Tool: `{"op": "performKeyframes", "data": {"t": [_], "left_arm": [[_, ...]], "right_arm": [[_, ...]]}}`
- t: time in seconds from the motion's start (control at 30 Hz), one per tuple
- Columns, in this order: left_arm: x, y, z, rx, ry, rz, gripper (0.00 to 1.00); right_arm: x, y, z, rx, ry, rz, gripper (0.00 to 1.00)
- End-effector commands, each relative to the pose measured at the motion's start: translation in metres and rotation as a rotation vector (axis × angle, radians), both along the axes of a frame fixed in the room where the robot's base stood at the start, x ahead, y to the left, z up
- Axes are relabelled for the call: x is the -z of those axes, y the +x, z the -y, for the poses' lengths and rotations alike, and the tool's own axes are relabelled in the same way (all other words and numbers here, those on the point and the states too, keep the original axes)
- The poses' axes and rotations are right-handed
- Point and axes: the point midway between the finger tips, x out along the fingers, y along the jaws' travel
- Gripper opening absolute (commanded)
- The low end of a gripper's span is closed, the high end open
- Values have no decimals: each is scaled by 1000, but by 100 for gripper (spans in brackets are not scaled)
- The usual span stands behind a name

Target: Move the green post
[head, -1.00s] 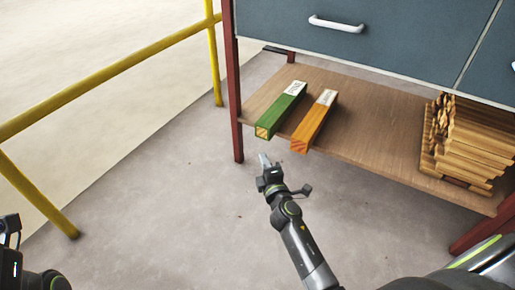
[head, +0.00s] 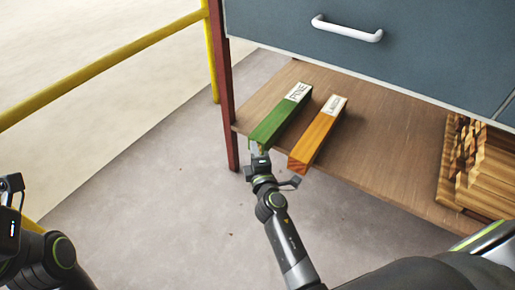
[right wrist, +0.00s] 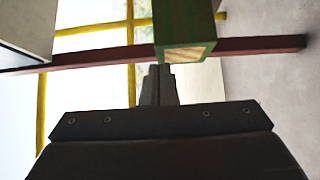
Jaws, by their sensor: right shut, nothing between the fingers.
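The green post (head: 278,122) lies on the wooden lower shelf with its near end at the shelf's front edge. It has a white label at its far end that seems to read PINE. My right gripper (head: 258,150) is just in front of that near end, shut and empty. In the right wrist view the shut fingers (right wrist: 158,84) are close to the post's bare wood end (right wrist: 188,52), overlapping its lower left corner; whether they touch it I cannot tell. Part of my left arm shows at the left edge, but its fingers do not.
An orange post (head: 316,138) with a white label lies right of the green one, a narrow gap between. The wooden shelf (head: 385,150) bears stacked wood (head: 488,180) at right. A dark red leg (head: 228,120) stands left; blue drawers (head: 400,62) overhang. A yellow rail (head: 110,68) is farther left.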

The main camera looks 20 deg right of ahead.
Motion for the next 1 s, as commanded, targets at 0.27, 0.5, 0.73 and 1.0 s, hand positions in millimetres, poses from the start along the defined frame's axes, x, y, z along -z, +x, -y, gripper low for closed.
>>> {"op": "performKeyframes", "data": {"t": [0.27,0.5,0.73,1.0], "left_arm": [[-3,-1,1,5,0,17,36],[-3,-1,1,4,0,15,36],[-2,-1,1,1,2,13,36],[-1,-1,1,-2,2,9,36]], "right_arm": [[0,-1,-2,1,0,0,0],[0,1,0,0,-1,1,0],[-1,16,20,-1,-4,1,0],[0,21,26,1,0,-1,0]]}}
